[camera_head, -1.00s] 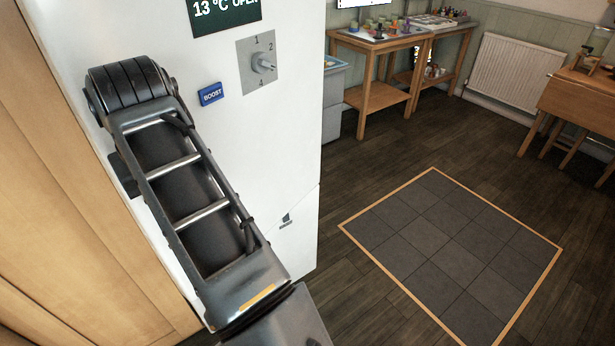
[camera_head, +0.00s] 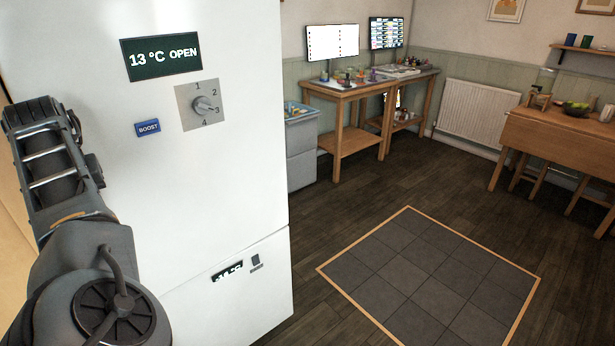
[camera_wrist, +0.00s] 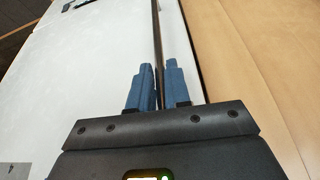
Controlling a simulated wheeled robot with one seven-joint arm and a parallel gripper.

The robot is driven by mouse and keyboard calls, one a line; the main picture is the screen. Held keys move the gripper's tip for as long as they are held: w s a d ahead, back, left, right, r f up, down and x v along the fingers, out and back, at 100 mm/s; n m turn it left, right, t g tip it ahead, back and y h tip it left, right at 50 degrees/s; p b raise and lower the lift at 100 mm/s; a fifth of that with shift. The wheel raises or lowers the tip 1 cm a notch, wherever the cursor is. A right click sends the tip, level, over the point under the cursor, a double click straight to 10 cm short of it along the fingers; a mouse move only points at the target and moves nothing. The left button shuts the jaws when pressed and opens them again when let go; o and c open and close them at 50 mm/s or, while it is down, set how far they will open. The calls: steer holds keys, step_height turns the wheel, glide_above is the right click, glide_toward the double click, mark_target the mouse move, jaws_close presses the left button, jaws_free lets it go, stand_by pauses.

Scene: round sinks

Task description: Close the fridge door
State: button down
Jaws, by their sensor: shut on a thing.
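The white fridge door (camera_head: 235,150) fills the left of the head view. Its dark display (camera_head: 160,56) reads 13 °C OPEN. In the wrist view, my gripper (camera_wrist: 157,88) has blue fingers on either side of a thin dark line along a white edge, and it is shut on the fridge door's edge. White panel (camera_wrist: 90,65) lies to the left of the fingers and a narrow white strip to the right. In the head view the gripper is hidden; only my arm shows at the left, in front of the fridge.
The fridge has a knob (camera_head: 205,105), a blue BOOST button (camera_head: 148,128) and a lower panel (camera_head: 225,300). Pale wood (camera_wrist: 260,60) stands right of the gripper in the wrist view. Desks (camera_head: 345,95) and a wooden table (camera_head: 560,130) are far off. The tiled floor patch (camera_head: 430,275) is clear.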

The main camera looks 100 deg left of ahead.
steer(key=shift+s+a+r, duration=0.75)
steer(key=shift+s+a, duration=0.1)
steer(key=shift+a, duration=0.15)
steer(key=c, duration=1.3)
jaws_free()
steer(key=shift+o, duration=0.7)
steer(key=shift+d+f, duration=0.2)
steer(key=shift+f, duration=0.05)
steer(key=shift+s, duration=0.1)
steer(key=b+v, duration=0.1)
steer(key=v, duration=0.7)
steer(key=shift+b, duration=0.35)
steer(key=shift+f, duration=0.1)
